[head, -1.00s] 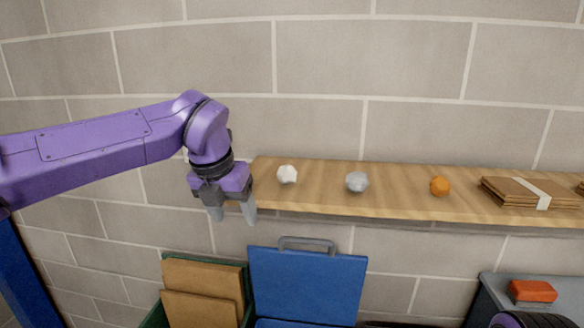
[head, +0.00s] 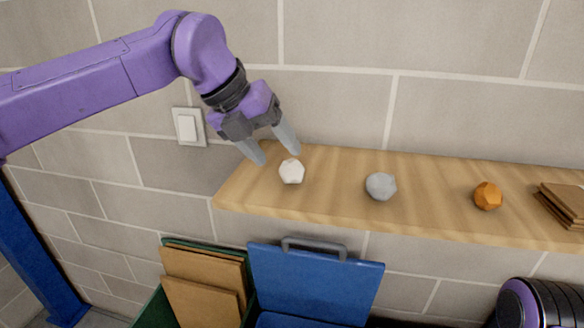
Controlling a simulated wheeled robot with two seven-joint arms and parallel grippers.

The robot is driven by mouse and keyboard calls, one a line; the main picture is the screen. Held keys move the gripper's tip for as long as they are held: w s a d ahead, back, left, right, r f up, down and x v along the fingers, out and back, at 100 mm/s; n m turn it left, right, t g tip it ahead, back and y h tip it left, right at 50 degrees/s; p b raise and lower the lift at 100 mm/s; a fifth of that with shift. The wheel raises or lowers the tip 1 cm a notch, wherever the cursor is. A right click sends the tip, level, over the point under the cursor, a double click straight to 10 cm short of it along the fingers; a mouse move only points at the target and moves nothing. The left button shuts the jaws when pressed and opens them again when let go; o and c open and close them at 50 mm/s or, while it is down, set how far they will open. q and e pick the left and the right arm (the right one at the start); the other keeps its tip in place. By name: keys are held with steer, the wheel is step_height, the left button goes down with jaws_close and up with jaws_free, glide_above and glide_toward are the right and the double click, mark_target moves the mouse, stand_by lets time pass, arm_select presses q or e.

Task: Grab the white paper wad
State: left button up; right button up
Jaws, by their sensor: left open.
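The white paper wad (head: 292,171) sits near the left end of the wooden shelf (head: 330,205). My left gripper (head: 278,153) is open and empty, its fingers pointing down and to the right. In the head view its fingertips appear just above and left of the wad, and the right fingertip comes close to its upper edge. I cannot tell whether they touch. My right gripper is not in view.
A grey wad (head: 381,186), an orange wad (head: 488,196) and folded brown cardboard (head: 564,203) lie farther right on the shelf. Below are a blue lidded bin (head: 318,283) and a green bin holding brown boards (head: 203,285). A light switch (head: 188,127) is on the wall.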

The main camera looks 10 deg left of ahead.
mark_target(285, 161)
arm_select(q)
steer(key=p+x, duration=0.1)
steer(key=x, duration=0.3)
steer(key=shift+w+d+f, duration=0.15)
steer(key=shift+w, duration=0.1)
steer(key=c, duration=0.8)
